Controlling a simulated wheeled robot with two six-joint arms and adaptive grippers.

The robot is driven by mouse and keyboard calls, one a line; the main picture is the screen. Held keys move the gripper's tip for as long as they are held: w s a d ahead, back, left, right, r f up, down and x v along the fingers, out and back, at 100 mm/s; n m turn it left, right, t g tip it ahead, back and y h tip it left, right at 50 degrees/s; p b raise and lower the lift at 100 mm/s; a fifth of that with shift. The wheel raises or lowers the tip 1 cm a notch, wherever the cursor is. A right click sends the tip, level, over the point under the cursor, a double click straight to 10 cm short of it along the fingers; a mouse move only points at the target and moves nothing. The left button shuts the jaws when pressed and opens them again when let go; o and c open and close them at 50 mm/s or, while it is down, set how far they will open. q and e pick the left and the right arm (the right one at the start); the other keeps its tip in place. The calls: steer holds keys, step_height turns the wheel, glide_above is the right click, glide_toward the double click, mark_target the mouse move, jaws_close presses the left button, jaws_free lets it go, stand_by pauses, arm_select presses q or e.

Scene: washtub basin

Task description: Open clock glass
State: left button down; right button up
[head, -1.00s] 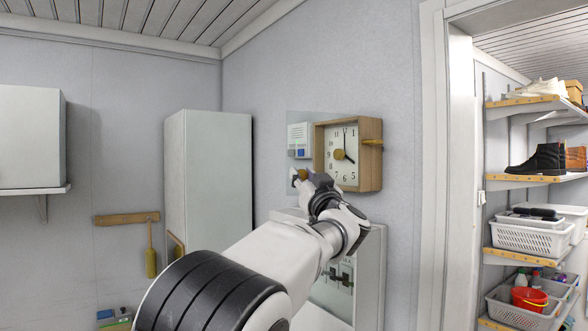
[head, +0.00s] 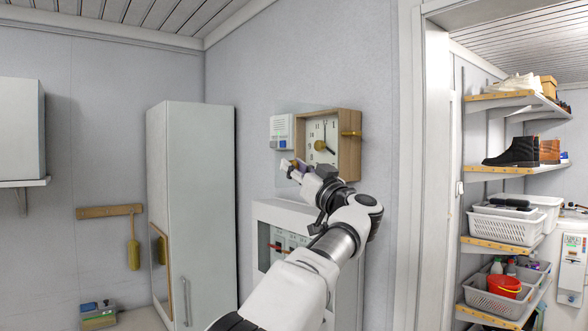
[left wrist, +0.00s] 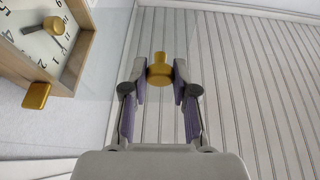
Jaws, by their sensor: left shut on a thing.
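The wooden wall clock (head: 349,148), with a white face and a gold centre knob, hangs on the grey wall in the head view. Its corner and face also show at the upper left of the left wrist view (left wrist: 82,52). A clear glass pane (left wrist: 112,75) stands out from the clock face, swung away from it. In the head view it is faint, left of the clock. My left gripper (head: 290,166) is left of and below the clock face. In the left wrist view its fingers (left wrist: 159,80) are closed around a small gold knob (left wrist: 159,66).
A white control box (head: 281,131) is on the wall just left of the clock. A white cabinet (head: 295,215) is below it, close to my arm. A tall grey cabinet (head: 190,200) stands left. Shelves (head: 510,170) are beyond the doorway at right.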

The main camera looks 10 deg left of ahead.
arm_select(q)
steer(key=shift+r, duration=0.1)
steer(key=c, duration=0.9)
jaws_free()
steer(key=shift+a, duration=0.1)
